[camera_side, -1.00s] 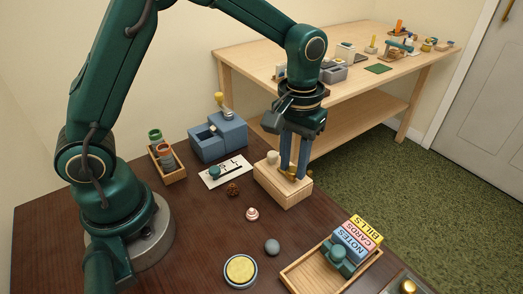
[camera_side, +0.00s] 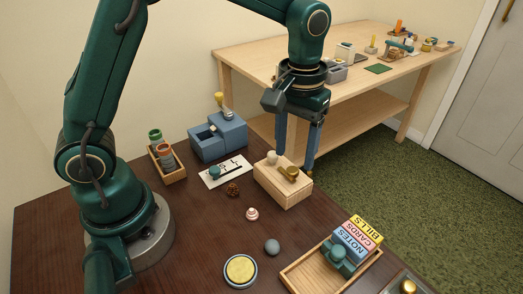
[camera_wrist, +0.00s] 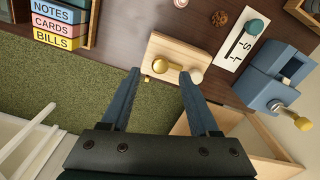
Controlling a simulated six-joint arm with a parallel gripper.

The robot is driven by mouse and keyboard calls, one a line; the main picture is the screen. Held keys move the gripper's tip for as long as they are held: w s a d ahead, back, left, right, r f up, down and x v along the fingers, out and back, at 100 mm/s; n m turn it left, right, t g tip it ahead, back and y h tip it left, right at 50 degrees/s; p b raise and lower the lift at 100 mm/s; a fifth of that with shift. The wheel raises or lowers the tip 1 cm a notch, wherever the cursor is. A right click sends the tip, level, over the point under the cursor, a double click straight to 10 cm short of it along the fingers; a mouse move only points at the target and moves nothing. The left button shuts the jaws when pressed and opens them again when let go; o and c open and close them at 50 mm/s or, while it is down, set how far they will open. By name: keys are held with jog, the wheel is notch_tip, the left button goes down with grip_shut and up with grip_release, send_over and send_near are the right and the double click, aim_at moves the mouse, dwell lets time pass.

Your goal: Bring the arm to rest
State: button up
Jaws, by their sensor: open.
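My gripper (camera_side: 296,161) is open, with its two blue fingers spread apart and nothing between them. It hangs just above and behind the pale wooden block (camera_side: 283,193) at the far edge of the dark table. A brass piece (camera_side: 288,173) and a cream round knob (camera_side: 272,157) are on top of that block. In the wrist view my gripper (camera_wrist: 159,74) has its fingertips near the block (camera_wrist: 180,50), with the brass piece (camera_wrist: 168,65) between and beyond them. I cannot tell from the views whether a fingertip touches the block.
A blue-grey box (camera_side: 218,138) with a yellow-topped handle stands left of the block. A white card (camera_side: 225,171), a pinecone (camera_side: 233,189), a pink-white knob (camera_side: 252,213) and a grey ball (camera_side: 272,246) lie nearby. A wooden tray (camera_side: 300,277) holds labelled blocks. A pale workbench (camera_side: 250,55) stands behind.

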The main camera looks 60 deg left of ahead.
jog(key=shift+r, duration=1)
jog(key=shift+w+a+r, duration=0.1)
jog(key=shift+r, duration=0.25)
jog(key=s+a+r+t, duration=0.3)
jog(key=s+r, duration=0.3)
jog(key=r, duration=0.1)
jog(key=s+a+f+m+t, duration=0.1)
jog(key=s+f+m+t, duration=0.1)
jog(key=s, duration=0.6)
jog(key=shift+f+m+t, duration=0.3)
jog(key=shift+f+m, duration=0.3)
jog(key=shift+f, duration=0.1)
